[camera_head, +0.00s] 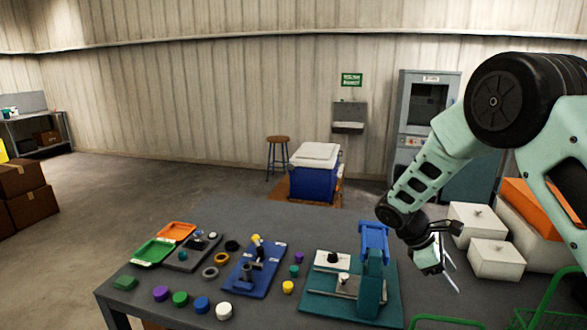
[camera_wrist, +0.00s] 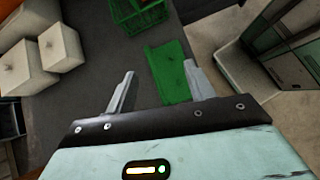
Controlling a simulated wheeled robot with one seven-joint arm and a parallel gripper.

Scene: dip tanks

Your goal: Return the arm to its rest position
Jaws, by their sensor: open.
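My arm reaches in from the right in the head view, bent at a black joint. My gripper (camera_head: 438,265) hangs above the right part of the dark table (camera_head: 215,233), between the teal fixture and the white boxes. In the wrist view my gripper (camera_wrist: 160,85) shows two grey fingers spread apart with nothing between them.
A teal fixture with a blue top (camera_head: 373,238) stands just left of my gripper. White boxes (camera_head: 495,259) stand to its right, and a green wire basket (camera_head: 548,312) is at the front right. Small coloured pieces, a blue board (camera_head: 246,282) and trays (camera_head: 154,250) cover the table's left.

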